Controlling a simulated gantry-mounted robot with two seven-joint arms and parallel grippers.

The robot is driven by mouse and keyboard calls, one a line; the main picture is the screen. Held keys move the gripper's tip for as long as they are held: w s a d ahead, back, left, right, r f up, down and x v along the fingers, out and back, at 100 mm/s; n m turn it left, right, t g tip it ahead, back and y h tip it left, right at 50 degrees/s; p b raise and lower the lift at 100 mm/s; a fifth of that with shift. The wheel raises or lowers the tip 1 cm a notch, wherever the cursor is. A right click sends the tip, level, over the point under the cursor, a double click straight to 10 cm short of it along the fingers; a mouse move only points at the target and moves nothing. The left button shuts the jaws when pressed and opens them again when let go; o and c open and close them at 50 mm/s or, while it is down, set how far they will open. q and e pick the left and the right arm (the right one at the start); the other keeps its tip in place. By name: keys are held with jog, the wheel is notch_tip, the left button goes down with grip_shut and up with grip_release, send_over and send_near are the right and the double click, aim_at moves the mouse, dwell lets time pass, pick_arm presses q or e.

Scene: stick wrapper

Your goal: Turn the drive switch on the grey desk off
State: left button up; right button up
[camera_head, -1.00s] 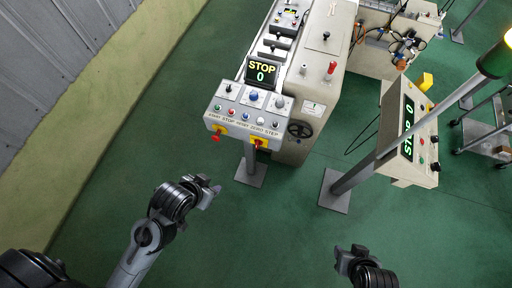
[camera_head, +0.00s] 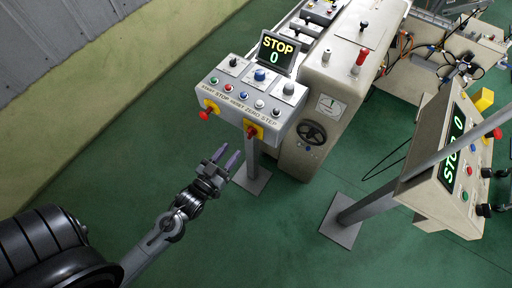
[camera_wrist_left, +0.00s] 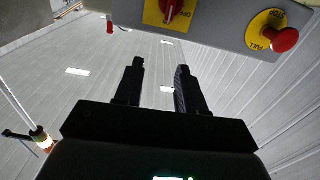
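The grey desk (camera_head: 240,92) is a sloped panel on a post, with a row of knobs and buttons and a STOP 0 display. A red rotary switch on a yellow plate (camera_head: 251,131) sits on its front face, apparently the drive switch. In the left wrist view the red switch (camera_wrist_left: 174,8) is at the top, cut by the edge; its setting is unclear. My left gripper (camera_head: 229,160) is open and empty, below and in front of the desk, apart from the switch. Its two fingers (camera_wrist_left: 157,82) show spread in the left wrist view. My right gripper is out of view.
A red mushroom button (camera_head: 205,114) on another yellow plate is left of the switch; it also shows in the left wrist view (camera_wrist_left: 285,40). A handwheel (camera_head: 311,132) is right of the desk. A second tilted console (camera_head: 440,185) stands at right. Green floor is clear in front.

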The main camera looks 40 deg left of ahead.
aim_at(248, 133)
pick_arm(q)
jog(key=w+f, duration=0.1)
jog(key=w, duration=0.2)
jog(key=w+a+f+b, duration=0.1)
jog(key=w, duration=0.2)
jog(key=w+f+b, duration=0.1)
jog(key=w, duration=0.3)
jog(key=shift+a+f, duration=0.25)
jog(key=shift+f, duration=0.1)
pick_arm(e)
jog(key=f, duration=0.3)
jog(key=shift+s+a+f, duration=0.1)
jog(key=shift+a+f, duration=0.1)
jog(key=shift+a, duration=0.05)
pick_arm(q)
grip_shut()
